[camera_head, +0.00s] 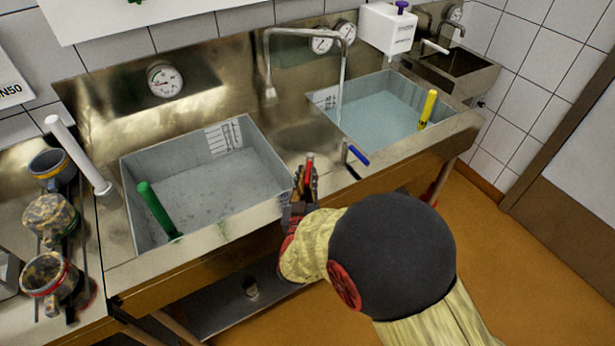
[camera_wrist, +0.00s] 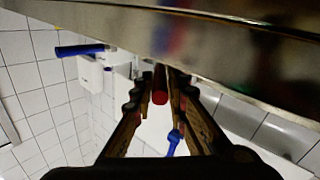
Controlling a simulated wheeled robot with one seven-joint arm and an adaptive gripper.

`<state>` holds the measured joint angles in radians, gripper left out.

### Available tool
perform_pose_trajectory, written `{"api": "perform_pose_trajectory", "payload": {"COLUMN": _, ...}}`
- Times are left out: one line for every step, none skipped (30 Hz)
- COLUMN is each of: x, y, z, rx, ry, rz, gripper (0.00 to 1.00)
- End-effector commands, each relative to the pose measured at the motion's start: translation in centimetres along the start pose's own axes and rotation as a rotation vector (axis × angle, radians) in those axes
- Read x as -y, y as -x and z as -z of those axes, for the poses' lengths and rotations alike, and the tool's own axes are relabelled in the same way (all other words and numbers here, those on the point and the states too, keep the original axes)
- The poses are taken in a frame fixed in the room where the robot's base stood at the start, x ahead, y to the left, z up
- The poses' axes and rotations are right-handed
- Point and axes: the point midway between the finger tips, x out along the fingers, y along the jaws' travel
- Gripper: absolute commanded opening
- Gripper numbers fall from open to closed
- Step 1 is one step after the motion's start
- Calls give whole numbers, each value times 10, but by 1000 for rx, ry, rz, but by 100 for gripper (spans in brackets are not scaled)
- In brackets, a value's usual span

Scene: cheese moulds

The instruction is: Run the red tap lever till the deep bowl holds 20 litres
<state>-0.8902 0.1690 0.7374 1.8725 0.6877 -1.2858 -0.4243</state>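The red tap lever (camera_head: 309,160) stands at the front edge between two sunken basins. My gripper (camera_head: 304,178) is at this lever, fingers on both sides of it. In the wrist view the lever's red end (camera_wrist: 160,88) sits between my close-set fingers (camera_wrist: 161,80); they look closed on it. The left basin (camera_head: 225,226), with a scale plate (camera_head: 224,138), has a grey interior; I cannot tell its water level. The right basin (camera_head: 444,117) holds bluish water. The bent tap pipe (camera_head: 305,31) reaches over the right basin; I cannot clearly separate spout from stream.
A blue lever (camera_head: 357,154) is close right of my gripper. A green stick (camera_head: 156,207) stands in the left basin and a yellow stick (camera_head: 428,106) in the right. Several moulds (camera_head: 52,215) stand at the far left. Dials hang behind; the orange floor is free at right.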

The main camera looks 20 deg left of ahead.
Motion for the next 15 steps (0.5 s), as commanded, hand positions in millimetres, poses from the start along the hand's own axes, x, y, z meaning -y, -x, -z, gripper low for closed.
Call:
{"api": "perform_pose_trajectory", "payload": {"x": 0, "y": 0, "z": 0, "rx": 0, "ry": 0, "rz": 0, "gripper": 10}}
{"api": "perform_pose_trajectory", "payload": {"x": 0, "y": 0, "z": 0, "rx": 0, "ry": 0, "rz": 0, "gripper": 9}}
{"api": "perform_pose_trajectory", "payload": {"x": 0, "y": 0, "z": 0, "rx": 0, "ry": 0, "rz": 0, "gripper": 6}}
{"api": "perform_pose_trajectory", "payload": {"x": 0, "y": 0, "z": 0, "rx": 0, "ry": 0, "rz": 0, "gripper": 5}}
{"api": "perform_pose_trajectory", "payload": {"x": 0, "y": 0, "z": 0, "rx": 0, "ry": 0, "rz": 0, "gripper": 3}}
{"api": "perform_pose_trajectory", "payload": {"x": 0, "y": 0, "z": 0, "rx": 0, "ry": 0, "rz": 0, "gripper": 1}}
{"api": "perform_pose_trajectory", "payload": {"x": 0, "y": 0, "z": 0, "rx": 0, "ry": 0, "rz": 0, "gripper": 0}}
{"api": "perform_pose_trajectory", "payload": {"x": 0, "y": 0, "z": 0, "rx": 0, "ry": 0, "rz": 0, "gripper": 0}}
{"api": "perform_pose_trajectory", "payload": {"x": 0, "y": 0, "z": 0, "rx": 0, "ry": 0, "rz": 0, "gripper": 0}}
{"api": "perform_pose_trajectory", "payload": {"x": 0, "y": 0, "z": 0, "rx": 0, "ry": 0, "rz": 0, "gripper": 0}}
{"api": "perform_pose_trajectory", "payload": {"x": 0, "y": 0, "z": 0, "rx": 0, "ry": 0, "rz": 0, "gripper": 0}}
{"api": "perform_pose_trajectory", "payload": {"x": 0, "y": 0, "z": 0, "rx": 0, "ry": 0, "rz": 0, "gripper": 0}}
{"api": "perform_pose_trajectory", "payload": {"x": 0, "y": 0, "z": 0, "rx": 0, "ry": 0, "rz": 0, "gripper": 0}}
{"api": "perform_pose_trajectory", "payload": {"x": 0, "y": 0, "z": 0, "rx": 0, "ry": 0, "rz": 0, "gripper": 0}}
{"api": "perform_pose_trajectory", "payload": {"x": 0, "y": 0, "z": 0, "rx": 0, "ry": 0, "rz": 0, "gripper": 0}}
